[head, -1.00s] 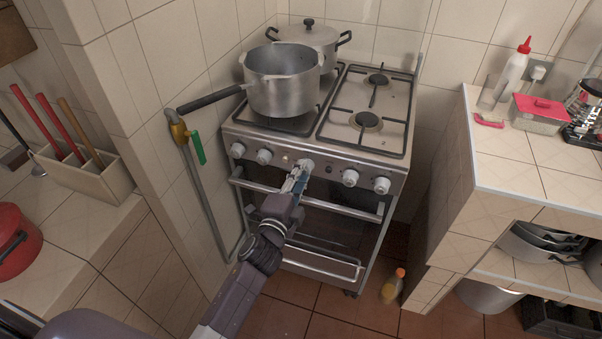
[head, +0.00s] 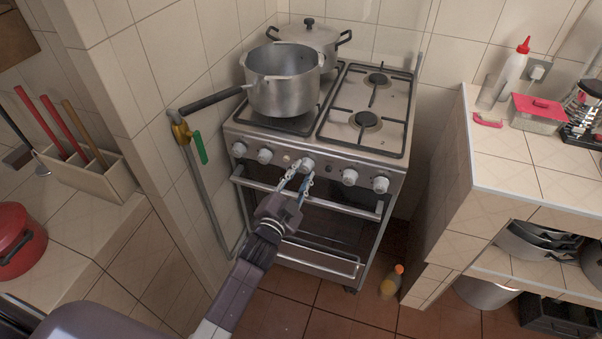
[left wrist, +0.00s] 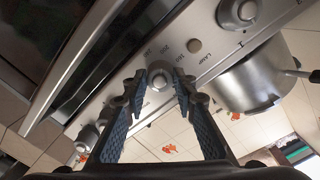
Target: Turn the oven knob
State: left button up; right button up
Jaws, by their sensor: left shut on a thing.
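The stove (head: 345,205) has a silver front panel with a row of round knobs. The oven knob (head: 308,165) is near the panel's middle; it also shows in the left wrist view (left wrist: 160,79), with temperature numbers printed beside it. My left gripper (head: 304,174) reaches up to it from below, one finger on each side. In the left wrist view the fingertips (left wrist: 161,76) straddle the knob and are shut on it. Any small gap at the contact is hard to see. My right gripper is not in view.
An oven door handle (head: 335,200) runs below the knobs, under my fingers. A saucepan (head: 282,80) and a lidded pot (head: 310,40) stand on the burners. A tiled counter (head: 520,165) is at the right. A bottle (head: 392,282) stands on the floor.

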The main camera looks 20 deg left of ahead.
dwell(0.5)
pick_arm(q)
jog(key=o, duration=1.2)
jog(key=shift+s, duration=0.1)
jog(key=s, duration=1.1)
jog(key=shift+s+a+r, duration=0.3)
jog(key=shift+s+a, duration=0.1)
jog(key=shift+a, duration=0.05)
grip_shut()
